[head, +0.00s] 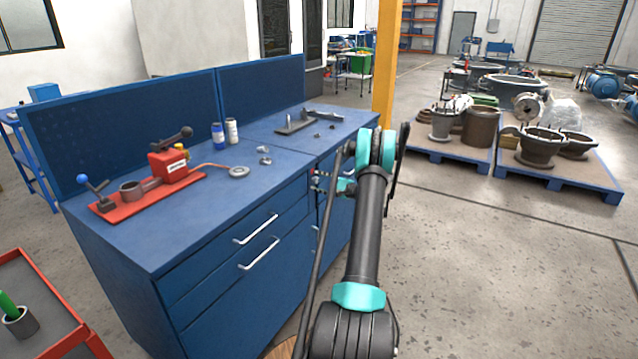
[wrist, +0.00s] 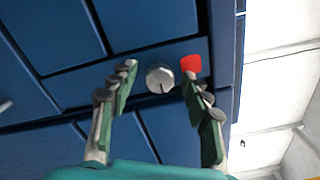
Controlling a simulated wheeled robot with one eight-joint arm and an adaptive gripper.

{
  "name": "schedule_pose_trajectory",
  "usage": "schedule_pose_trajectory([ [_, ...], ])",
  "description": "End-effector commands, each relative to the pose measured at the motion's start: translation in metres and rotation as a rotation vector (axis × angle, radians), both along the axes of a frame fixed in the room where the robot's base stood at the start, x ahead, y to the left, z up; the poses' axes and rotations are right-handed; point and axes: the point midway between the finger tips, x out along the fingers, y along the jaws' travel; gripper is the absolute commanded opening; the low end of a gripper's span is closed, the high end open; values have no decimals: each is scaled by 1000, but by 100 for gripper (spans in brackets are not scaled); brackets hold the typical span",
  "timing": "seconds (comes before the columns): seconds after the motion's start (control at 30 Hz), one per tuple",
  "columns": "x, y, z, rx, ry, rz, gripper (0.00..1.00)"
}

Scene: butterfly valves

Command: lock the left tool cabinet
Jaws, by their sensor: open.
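The blue tool cabinet (head: 215,290) with drawers and silver handles fills the left of the head view. In the wrist view, a round silver lock knob (wrist: 160,78) with a dark slot sits on a blue cabinet front, beside a red square mark (wrist: 191,64). My gripper (wrist: 158,70) is open, with one finger on each side of the knob and nothing seen held. The right fingertip is close to the red mark. Whether the fingers touch the knob is unclear. In the head view my gripper is small and partly hidden by my arm at the cabinet front.
A yellow post (head: 387,60) stands behind. Pallets (head: 560,175) with valve parts stand at right. A red-edged cart (head: 45,300) is at lower left.

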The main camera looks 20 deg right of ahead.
Motion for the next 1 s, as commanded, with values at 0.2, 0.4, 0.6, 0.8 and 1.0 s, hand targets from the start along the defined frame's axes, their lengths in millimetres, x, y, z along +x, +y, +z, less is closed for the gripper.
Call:
schedule_pose_trajectory([
  [0.2, -17, -15, 0, 0, 0, -2, 48],
  [0.4, -50, -40, 0, 0, 0, -4, 48],
  [0.6, -78, -62, 0, 0, 0, -3, 48],
  [0.8, -92, -73, 0, 0, 0, -2, 48],
  [1.0, -95, -74, 0, 0, 0, -1, 48],
])
